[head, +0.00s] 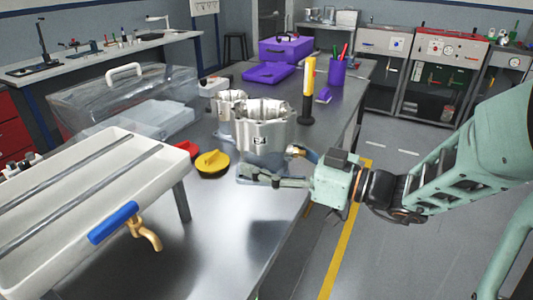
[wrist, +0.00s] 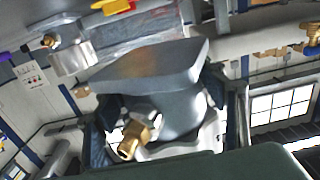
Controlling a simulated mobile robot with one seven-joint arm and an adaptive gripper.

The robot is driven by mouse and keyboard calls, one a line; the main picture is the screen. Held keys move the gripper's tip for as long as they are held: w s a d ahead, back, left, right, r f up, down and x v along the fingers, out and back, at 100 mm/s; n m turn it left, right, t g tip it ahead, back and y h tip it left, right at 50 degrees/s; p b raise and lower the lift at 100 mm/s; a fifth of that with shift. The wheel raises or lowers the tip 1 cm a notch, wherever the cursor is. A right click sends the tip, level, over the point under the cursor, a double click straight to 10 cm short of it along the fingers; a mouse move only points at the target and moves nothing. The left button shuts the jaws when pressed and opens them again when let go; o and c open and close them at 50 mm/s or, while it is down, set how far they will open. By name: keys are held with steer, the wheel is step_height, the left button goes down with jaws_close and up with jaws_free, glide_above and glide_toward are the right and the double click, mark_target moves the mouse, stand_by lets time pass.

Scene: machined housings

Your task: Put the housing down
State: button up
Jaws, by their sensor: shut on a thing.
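The housing (head: 263,130) is a bright machined metal body with a scalloped open top, a small dark label and a flat grey base flange. My gripper (head: 282,169) is shut on it from the right, low on its body. It stands upright and appears to be a little above the grey metal table (head: 215,245); the exact gap is hard to judge. The wrist view is roughly upside down and shows the housing's flange (wrist: 150,65) and a brass fitting (wrist: 133,138) between the fingers.
A second housing (head: 229,104) stands just behind. A yellow lid-like part (head: 212,162) and a red one lie to the left. A white tray with a blue-handled tap (head: 113,222) and a clear case flank the left. A yellow-and-black tool (head: 308,90) stands behind. The front table is clear.

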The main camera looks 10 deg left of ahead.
mark_target(301, 203)
steer(key=w+a+f, duration=0.1)
steer(key=f, duration=0.1)
steer(key=w+a+f+b, duration=0.1)
steer(key=w+f, duration=0.1)
steer(key=w+a+f, duration=0.1)
steer(key=w+f, duration=0.1)
steer(key=shift+w+a+f, duration=0.2)
steer(key=shift+a, duration=0.05)
steer(key=shift+f+b, duration=0.4)
steer(key=shift+f, duration=1.1)
steer(key=shift+f, duration=0.15)
steer(key=o, duration=2.1)
steer(key=shift+c, duration=0.2)
steer(key=shift+d, duration=0.25)
steer(key=v, duration=1.1)
steer(key=shift+s+d, duration=0.15)
steer(key=shift+d, duration=0.1)
